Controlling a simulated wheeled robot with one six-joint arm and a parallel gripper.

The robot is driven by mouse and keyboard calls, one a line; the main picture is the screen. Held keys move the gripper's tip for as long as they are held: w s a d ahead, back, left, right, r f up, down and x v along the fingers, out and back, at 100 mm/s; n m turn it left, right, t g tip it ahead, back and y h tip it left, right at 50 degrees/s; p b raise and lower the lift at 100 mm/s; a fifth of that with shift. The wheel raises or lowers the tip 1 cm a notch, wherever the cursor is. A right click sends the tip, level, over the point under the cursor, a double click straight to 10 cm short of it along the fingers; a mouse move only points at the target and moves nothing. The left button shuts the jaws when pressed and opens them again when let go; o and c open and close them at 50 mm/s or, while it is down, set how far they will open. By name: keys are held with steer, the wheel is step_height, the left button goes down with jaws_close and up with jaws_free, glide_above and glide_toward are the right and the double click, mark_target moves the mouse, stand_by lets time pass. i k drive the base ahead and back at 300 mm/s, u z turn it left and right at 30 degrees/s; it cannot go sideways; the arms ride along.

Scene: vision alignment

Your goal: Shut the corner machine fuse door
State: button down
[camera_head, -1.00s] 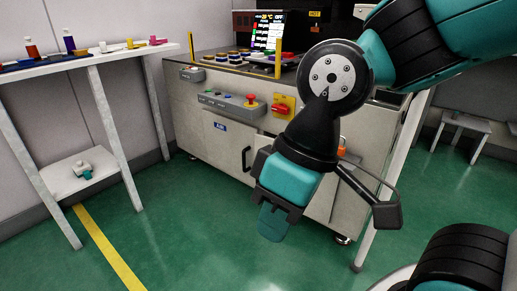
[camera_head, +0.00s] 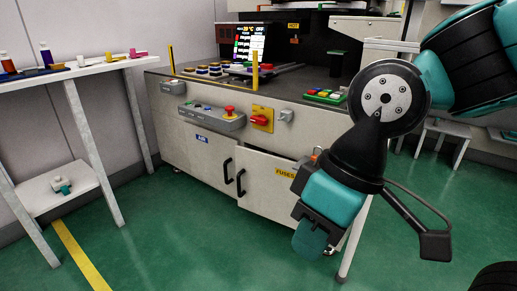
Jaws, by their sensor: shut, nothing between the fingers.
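The corner machine (camera_head: 320,107) has a pale cabinet front with two lower doors. The fuse door (camera_head: 265,190) is the right one, with a yellow FUSES label (camera_head: 285,173) and a black handle (camera_head: 241,183) at its left edge. A dark gap along its top edge makes it look slightly ajar; its right part is hidden behind my gripper. My gripper (camera_head: 310,241) is shut and empty, pointing down in front of the door's right side. I cannot tell whether it touches the door.
The left door (camera_head: 200,155) with a blue label appears closed. A control box with a red button (camera_head: 229,110) and a red switch on yellow (camera_head: 262,118) stick out above the doors. A white table (camera_head: 95,68) stands at left. Green floor in front is clear.

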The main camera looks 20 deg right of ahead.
mark_target(264, 181)
steer(key=i, duration=0.95)
steer(key=u, duration=0.5)
